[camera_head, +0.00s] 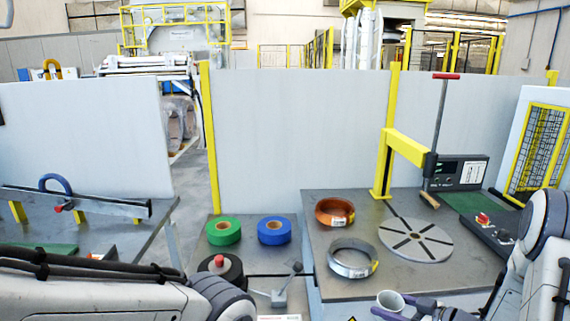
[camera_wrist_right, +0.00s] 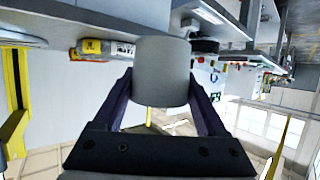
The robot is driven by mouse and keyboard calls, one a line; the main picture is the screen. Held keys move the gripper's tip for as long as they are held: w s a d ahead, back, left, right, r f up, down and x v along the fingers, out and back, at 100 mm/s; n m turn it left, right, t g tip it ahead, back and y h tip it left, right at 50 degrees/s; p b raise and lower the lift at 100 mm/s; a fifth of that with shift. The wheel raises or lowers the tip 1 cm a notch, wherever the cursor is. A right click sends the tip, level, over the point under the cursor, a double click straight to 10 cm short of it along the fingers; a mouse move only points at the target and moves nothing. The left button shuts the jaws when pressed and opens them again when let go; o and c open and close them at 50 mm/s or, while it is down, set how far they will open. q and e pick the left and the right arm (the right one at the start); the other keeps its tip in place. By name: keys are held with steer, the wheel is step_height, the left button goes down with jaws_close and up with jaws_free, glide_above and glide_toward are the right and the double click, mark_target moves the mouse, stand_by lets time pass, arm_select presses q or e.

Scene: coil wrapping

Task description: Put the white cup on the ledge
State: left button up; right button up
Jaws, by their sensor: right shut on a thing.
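The white cup (camera_head: 389,300) is between the dark fingers of my right gripper (camera_head: 394,308), at the bottom of the head view in front of the right table. The gripper is shut on it. In the right wrist view the cup (camera_wrist_right: 161,70) sits between the two fingers, clear of other things as far as I can see. In that view a grey ledge-like surface (camera_wrist_right: 60,32) runs along the upper left, beyond the cup; I cannot tell if it is the ledge meant. My left arm shows at the lower left of the head view, but its gripper is out of the picture.
The right table (camera_head: 330,285) holds a copper coil (camera_head: 335,213), a silver coil (camera_head: 353,260), a round slotted turntable (camera_head: 415,240) and a yellow post (camera_head: 382,165). Green (camera_head: 223,231) and blue (camera_head: 273,230) tape rolls lie on the lower table. A yellow item (camera_wrist_right: 92,48) shows in the wrist view.

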steer(key=s+a+f+n+g+y, duration=0.2)
steer(key=s+a+f+n, duration=0.1)
steer(key=s+a+f, duration=0.2)
step_height(320, 180, down, 2)
steer(key=shift+s+a+f+g+y, duration=0.1)
steer(key=shift+s+a+g+y, duration=0.25)
steer(key=shift+a, duration=0.9)
